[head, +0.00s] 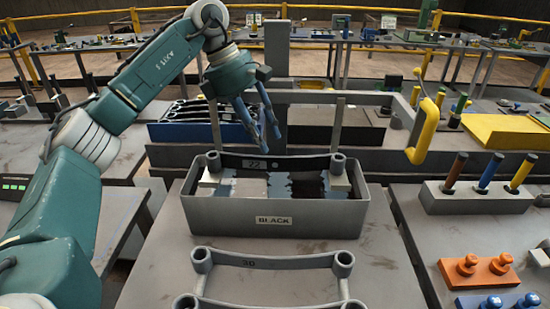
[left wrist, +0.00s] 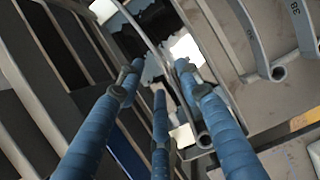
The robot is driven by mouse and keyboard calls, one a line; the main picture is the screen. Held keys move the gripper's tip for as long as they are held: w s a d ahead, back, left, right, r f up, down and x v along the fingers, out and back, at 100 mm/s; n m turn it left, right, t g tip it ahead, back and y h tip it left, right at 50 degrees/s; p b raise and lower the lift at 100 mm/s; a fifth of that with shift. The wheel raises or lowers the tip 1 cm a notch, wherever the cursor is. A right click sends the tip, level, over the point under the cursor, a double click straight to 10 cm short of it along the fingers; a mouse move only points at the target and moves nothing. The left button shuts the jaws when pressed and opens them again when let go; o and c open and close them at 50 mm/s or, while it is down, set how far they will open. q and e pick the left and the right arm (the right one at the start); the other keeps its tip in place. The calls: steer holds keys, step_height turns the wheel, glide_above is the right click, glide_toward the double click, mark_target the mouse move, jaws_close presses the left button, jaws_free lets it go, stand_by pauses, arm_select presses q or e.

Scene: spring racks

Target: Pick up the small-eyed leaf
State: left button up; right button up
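A grey curved leaf marked 22 (head: 300,164), with a rolled eye at each end, lies across the back of the grey bin labelled BLACK (head: 275,212). Two more eyed leaves (head: 275,262) lie in front of the bin, the nearest cut off by the frame edge. I cannot tell for sure which leaf is the small-eyed one. My left gripper (head: 262,124) hangs above the back of the bin, its blue fingers apart and empty. In the left wrist view the fingers (left wrist: 160,85) are spread, with a leaf's bar and eye (left wrist: 203,138) beyond them. My right gripper is not visible.
Upright posts with a crossbar (head: 335,99) stand behind the bin, ending in a yellow handle (head: 425,130) at right. A block with coloured pegs (head: 476,199) and orange knobs (head: 480,272) are at right.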

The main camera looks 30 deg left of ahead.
mark_target(275, 157)
arm_select(q)
steer(key=shift+x, duration=1)
steer(key=p+x, duration=0.1)
steer(key=x, duration=0.4)
steer(key=shift+p, duration=0.35)
steer(key=shift+w+f, duration=0.1)
steer(key=shift+f, duration=0.15)
jaws_close()
steer(key=shift+d+r, duration=0.1)
steer(key=shift+r, duration=0.1)
steer(key=shift+w, duration=0.15)
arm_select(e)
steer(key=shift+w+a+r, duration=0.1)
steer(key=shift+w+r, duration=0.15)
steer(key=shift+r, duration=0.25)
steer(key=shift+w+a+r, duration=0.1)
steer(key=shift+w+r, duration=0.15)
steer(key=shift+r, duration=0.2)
